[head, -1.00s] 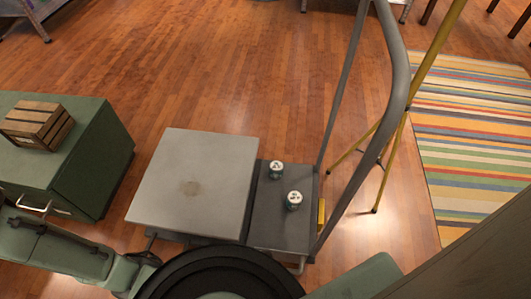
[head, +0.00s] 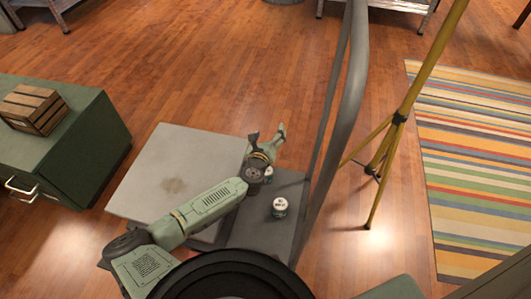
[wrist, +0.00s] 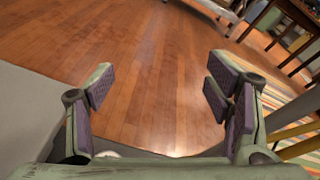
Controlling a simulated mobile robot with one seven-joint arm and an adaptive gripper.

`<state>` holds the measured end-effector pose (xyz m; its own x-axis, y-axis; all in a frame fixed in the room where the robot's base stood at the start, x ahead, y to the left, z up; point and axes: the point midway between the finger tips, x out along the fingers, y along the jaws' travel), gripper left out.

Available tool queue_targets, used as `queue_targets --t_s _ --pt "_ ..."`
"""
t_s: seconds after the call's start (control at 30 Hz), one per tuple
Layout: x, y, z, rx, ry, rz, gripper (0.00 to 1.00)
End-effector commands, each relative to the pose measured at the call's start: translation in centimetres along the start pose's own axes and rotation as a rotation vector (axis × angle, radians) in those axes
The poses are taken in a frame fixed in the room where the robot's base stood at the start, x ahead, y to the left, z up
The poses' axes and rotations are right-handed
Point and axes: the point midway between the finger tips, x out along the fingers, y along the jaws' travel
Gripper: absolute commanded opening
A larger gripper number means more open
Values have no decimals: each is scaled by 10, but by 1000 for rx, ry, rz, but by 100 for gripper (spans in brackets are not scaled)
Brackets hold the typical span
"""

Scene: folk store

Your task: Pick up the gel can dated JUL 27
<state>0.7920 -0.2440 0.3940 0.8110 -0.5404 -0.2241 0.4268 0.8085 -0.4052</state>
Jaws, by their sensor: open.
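Two small cans with white lids stand upright on the dark grey platform of a cart. The nearer can (head: 280,207) is in plain view, with dark print on its lid too small to read. The farther can (head: 268,176) is mostly hidden behind my gripper (head: 268,139), so its print cannot be read. My gripper is open and empty, its fingers reaching past the farther can toward the platform's far edge. In the wrist view my gripper (wrist: 158,92) has its fingers wide apart with only wooden floor between them. A pale sliver shows at that view's bottom edge.
A light grey slab (head: 170,165) lies left of the cans. The cart's grey tube handle (head: 345,110) rises close on the right. A yellow tripod (head: 385,150) stands beyond it by a striped rug (head: 470,150). A green cabinet (head: 80,130) with a wooden crate (head: 33,108) is at left.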

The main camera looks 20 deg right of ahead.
Motion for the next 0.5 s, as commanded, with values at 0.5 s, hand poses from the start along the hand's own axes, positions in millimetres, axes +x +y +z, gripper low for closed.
queue_targets --t_s 0.5 --pt "-47 95 -188 435 272 53 73"
